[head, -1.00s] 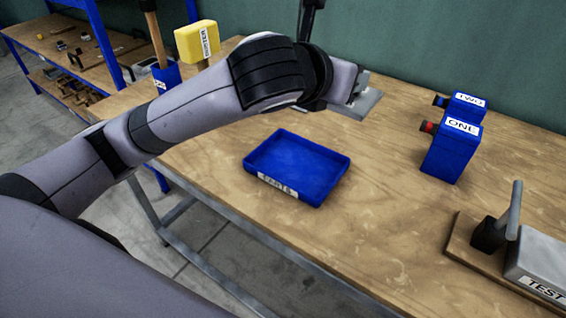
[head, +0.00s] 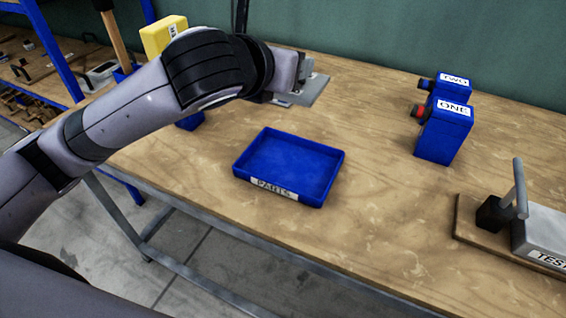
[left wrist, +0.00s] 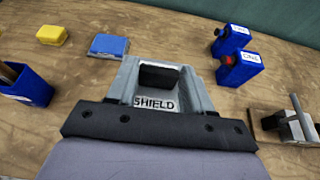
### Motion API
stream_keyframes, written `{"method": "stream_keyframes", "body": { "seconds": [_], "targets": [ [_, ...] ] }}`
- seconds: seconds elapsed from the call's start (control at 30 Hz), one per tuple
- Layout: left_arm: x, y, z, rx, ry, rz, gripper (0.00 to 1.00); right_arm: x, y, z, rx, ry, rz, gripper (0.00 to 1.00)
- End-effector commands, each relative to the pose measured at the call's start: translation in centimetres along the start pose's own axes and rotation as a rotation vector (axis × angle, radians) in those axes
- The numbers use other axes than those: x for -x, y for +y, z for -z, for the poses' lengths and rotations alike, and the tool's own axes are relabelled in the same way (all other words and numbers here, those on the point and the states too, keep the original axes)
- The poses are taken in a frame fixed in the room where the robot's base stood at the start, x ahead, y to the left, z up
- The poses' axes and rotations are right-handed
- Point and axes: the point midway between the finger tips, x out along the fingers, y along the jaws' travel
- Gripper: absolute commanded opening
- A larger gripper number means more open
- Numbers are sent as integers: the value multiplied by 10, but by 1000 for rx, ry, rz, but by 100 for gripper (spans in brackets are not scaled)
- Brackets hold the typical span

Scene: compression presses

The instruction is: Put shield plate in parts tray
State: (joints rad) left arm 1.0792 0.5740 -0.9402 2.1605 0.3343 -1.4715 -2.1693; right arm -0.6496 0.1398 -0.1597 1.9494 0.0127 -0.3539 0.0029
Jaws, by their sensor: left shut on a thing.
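My left gripper (head: 300,68) is shut on the grey shield plate (head: 312,90), at the end of my arm reaching in from the left. In the left wrist view the plate (left wrist: 186,103) is marked SHIELD, with a black block on it. In the head view the blue parts tray (head: 318,199) looks empty and sits on the bench, nearer than the plate. The plate is behind the tray, not over it; its height above the bench is hard to tell. My right gripper is not in view.
Blue boxes ONE (head: 445,132) and TWO (head: 452,82) stand to the right. A TEST block (head: 545,235) with a lever is at front right. A yellow box (head: 165,36) is at the left. The left wrist view shows a blue cup (left wrist: 35,90) and a flat blue object (left wrist: 108,45).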

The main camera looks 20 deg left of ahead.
Motion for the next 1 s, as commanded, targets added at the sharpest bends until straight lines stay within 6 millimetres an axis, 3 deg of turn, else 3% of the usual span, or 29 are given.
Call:
{"method": "stream_keyframes", "body": {
  "seconds": [0.5, 0.6, 0.87, 1.0],
  "targets": [
    [-48, 0, 118, 1, 4, -1, 6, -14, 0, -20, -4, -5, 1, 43],
    [-54, 0, 133, -1, 2, -1, 6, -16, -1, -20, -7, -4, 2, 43],
    [-61, 0, 150, 1, 0, 0, 6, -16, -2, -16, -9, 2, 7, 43],
    [-70, 0, 170, 0, 3, 0, 6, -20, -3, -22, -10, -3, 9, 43]
  ]
}}
